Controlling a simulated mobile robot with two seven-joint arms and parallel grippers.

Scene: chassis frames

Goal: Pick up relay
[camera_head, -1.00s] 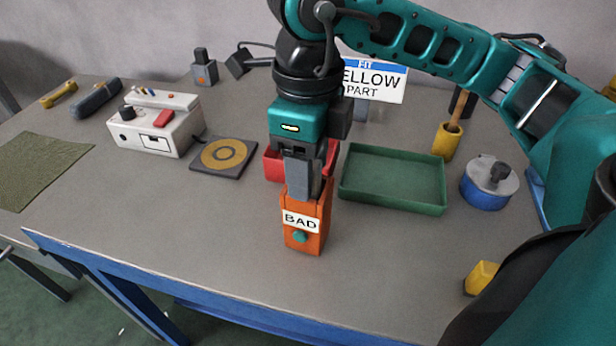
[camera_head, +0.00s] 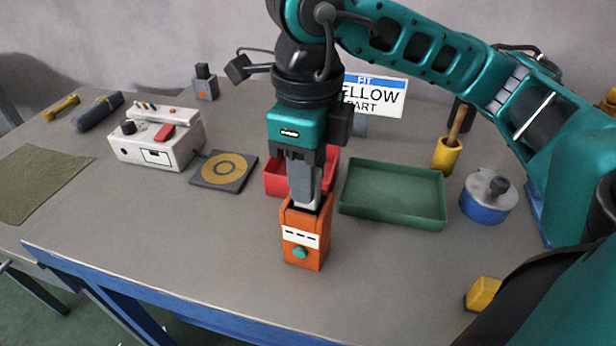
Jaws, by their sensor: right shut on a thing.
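My right gripper (camera_head: 304,190) points down in the middle of the table, over an orange tester box (camera_head: 303,251). It is shut on a small pale grey relay (camera_head: 308,205), mostly hidden by the fingers. The relay's lower end is at the open top of the box; I cannot tell whether it is clear of it. The box stands upright, with a white display showing dashes and a green button. My left gripper is not in view.
A red tray (camera_head: 275,181) is behind the gripper and a green tray (camera_head: 393,222) to the right. A blue-grey canister (camera_head: 487,203), yellow cup (camera_head: 446,155), yellow block (camera_head: 484,293), white device (camera_head: 155,143) and dark ringed pad (camera_head: 224,170) stand around. A sign (camera_head: 388,97) is partly covered.

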